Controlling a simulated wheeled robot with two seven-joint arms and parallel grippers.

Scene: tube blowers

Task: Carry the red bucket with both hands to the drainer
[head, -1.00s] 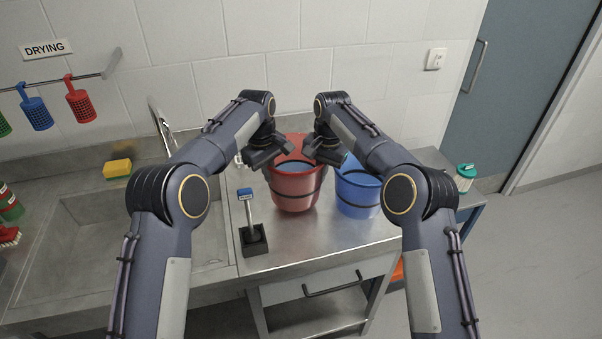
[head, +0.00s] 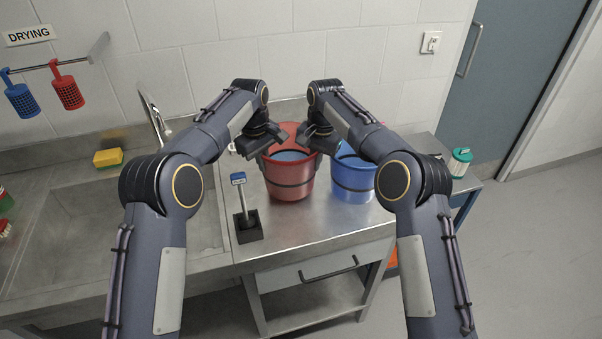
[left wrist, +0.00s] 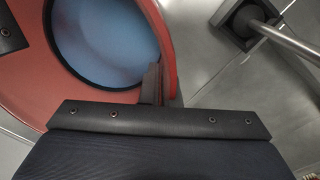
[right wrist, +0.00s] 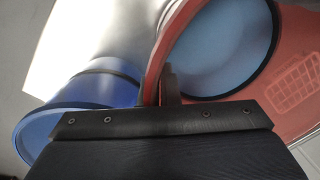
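The red bucket (head: 292,184) stands upright on the steel worktop with bluish liquid inside. Its rim shows close up in the left wrist view (left wrist: 22,85) and the right wrist view, where its red part has a pale grid patch (right wrist: 298,88). My left gripper (head: 258,148) is at its left rim, its fingers close together on the wall. My right gripper (head: 316,146) is at its right rim, also closed on the wall. The fingers are partly hidden by the gripper bodies. I cannot clearly pick out a drainer; a sink (head: 60,235) is at the left.
A blue bucket (head: 350,183) stands close on the right, behind my right arm. A yellow sponge (head: 108,157) lies behind the sink. A teal-lidded container (head: 460,162) stands far right.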

